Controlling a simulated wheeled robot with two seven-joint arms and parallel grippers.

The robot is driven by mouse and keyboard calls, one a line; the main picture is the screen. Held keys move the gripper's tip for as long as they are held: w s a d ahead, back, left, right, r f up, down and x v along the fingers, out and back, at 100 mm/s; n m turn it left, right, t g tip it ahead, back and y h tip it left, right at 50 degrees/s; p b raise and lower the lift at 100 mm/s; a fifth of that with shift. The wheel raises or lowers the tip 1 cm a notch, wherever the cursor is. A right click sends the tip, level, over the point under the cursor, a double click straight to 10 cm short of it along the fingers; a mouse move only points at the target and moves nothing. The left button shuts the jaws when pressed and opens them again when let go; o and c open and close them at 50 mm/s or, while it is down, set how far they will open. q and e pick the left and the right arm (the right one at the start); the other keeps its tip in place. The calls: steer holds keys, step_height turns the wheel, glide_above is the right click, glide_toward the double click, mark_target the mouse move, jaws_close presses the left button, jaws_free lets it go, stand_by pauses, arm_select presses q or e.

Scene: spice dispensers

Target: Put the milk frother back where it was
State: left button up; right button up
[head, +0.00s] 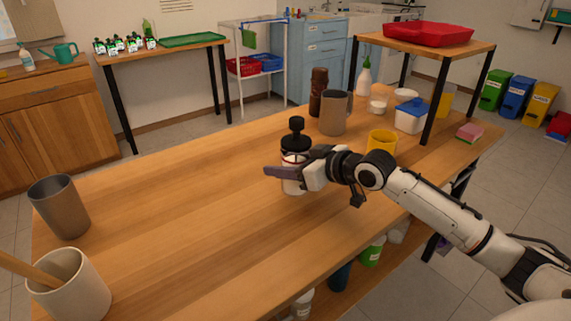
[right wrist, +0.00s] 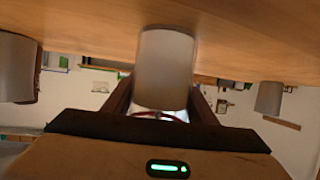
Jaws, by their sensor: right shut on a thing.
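The milk frother (head: 293,145), a white cylinder with a black lid and black knob, is upright near the middle of the wooden table. My right gripper (head: 285,173) comes from the right and is shut around its lower body. In the right wrist view the frother's pale body (right wrist: 163,72) sits between the two fingers, with the table surface at the top of that picture. I cannot tell whether its base touches the table or is slightly above it. My left gripper is not in view.
A grey-brown mug (head: 335,113) and dark brown bottle (head: 318,92) stand behind the frother. A yellow mug (head: 382,142) is close behind my right arm. A metal cup (head: 60,206) and cream crock (head: 70,285) stand at the left. The table between is clear.

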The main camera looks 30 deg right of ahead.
steer(key=o, duration=1.3)
steer(key=shift+f, duration=0.1)
steer(key=shift+c, duration=0.2)
steer(key=shift+r, duration=0.2)
steer(key=shift+s+d, duration=0.15)
steer(key=shift+s, duration=0.15)
steer(key=p+v, duration=0.1)
steer(key=v, duration=1)
steer(key=shift+s+r+p, duration=0.15)
steer(key=shift+p, duration=0.15)
